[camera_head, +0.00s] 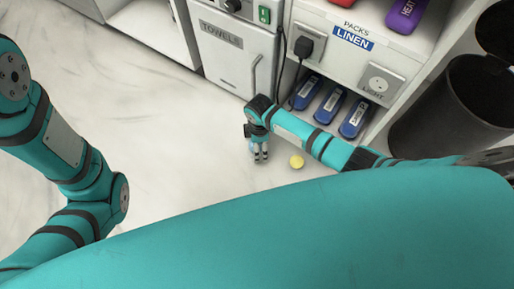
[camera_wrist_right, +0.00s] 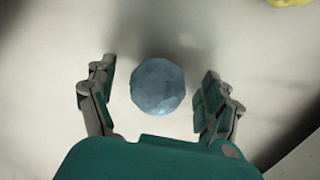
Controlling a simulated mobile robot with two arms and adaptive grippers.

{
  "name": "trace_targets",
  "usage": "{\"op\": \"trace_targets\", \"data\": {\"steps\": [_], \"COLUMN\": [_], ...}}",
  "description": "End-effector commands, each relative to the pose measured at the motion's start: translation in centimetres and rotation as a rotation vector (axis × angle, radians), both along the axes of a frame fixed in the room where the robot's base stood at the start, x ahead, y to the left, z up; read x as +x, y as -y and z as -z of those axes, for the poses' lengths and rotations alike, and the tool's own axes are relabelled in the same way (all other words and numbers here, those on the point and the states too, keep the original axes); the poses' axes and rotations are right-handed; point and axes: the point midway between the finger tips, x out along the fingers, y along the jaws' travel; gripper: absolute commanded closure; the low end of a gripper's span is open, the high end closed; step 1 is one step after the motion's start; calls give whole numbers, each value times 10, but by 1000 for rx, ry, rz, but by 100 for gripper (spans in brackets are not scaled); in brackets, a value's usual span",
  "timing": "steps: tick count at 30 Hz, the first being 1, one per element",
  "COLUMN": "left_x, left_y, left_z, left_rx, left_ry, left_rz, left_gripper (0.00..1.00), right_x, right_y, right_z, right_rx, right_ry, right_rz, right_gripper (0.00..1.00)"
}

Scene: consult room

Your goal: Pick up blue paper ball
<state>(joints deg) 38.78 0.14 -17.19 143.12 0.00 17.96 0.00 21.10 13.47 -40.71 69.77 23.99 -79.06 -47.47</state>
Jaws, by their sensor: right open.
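The blue paper ball (camera_wrist_right: 158,86) is a faceted grey-blue ball on the pale floor in the right wrist view. It sits between the two spread fingers of my right gripper (camera_wrist_right: 157,98), a little nearer the left finger, with a gap on both sides. In the head view my right gripper (camera_head: 260,156) points down at the floor, and the ball is mostly hidden there by the gripper. My right gripper is open and holds nothing. My left arm comes in at the left of the head view, but its gripper is not in view.
A yellow ball (camera_head: 296,161) lies on the floor just right of my right gripper. Behind stand a white towel cabinet (camera_head: 236,62) and a shelf with blue packs (camera_head: 331,105). A black bin (camera_head: 452,112) stands at the right. The floor (camera_head: 160,110) to the left is clear.

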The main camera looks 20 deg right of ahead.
Motion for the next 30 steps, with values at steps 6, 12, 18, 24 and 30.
{"op": "trace_targets", "data": {"steps": [6,12,18,24,30], "left_x": [-5,-5,-5,-5,-5], "left_y": [0,0,0,0,0], "left_z": [0,0,0,0,-1], "left_rx": [1,1,1,1,1], "left_ry": [14,14,14,15,15], "left_rz": [-1,-1,-1,0,0], "left_gripper": [60,60,60,60,60], "right_x": [0,0,0,0,0], "right_y": [0,0,0,0,0], "right_z": [5,5,5,5,4], "right_rx": [1,1,1,1,1], "right_ry": [1,1,1,1,1], "right_rz": [0,0,0,0,0], "right_gripper": [16,27,53,56,56]}}
